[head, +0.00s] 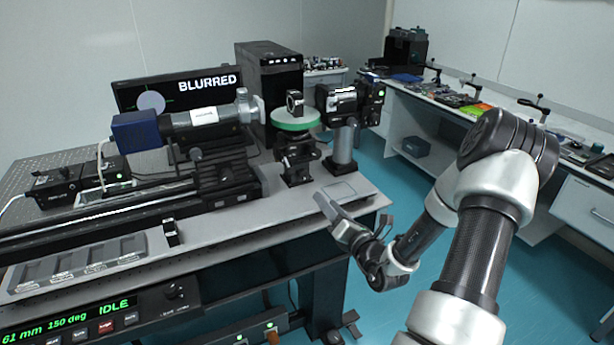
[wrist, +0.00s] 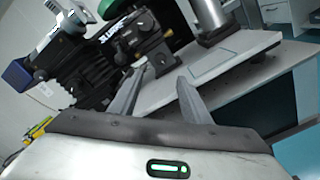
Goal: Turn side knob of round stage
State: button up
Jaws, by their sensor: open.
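The round stage (head: 296,122) is a disc with a green rim on a black mount, near the right end of the optical table. A small black square-framed optic (head: 295,103) stands on it. In the wrist view the black stage mount (wrist: 142,38) is at the upper middle, tilted in the picture. Dark knob-like parts show on the mount, but I cannot tell for sure which is the side knob. My gripper (head: 338,210) is open and empty by the table's front right edge, in front of and below the stage. Its two grey fingers (wrist: 162,80) point toward the mount, apart from it.
A grey post (head: 344,148) stands right of the stage, with a black camera-like device (head: 350,98) above. A lens tube (head: 205,117) on a rail is left. A screen (head: 178,92) reads BLURRED; the front panel (head: 100,322) reads IDLE.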

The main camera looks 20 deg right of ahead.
aim_at(304, 176)
jog(key=w, duration=1.4)
jog(key=shift+a, duration=0.2)
jog(key=c, duration=1)
jog(key=shift+n, duration=0.6)
jog(key=shift+c, duration=0.2)
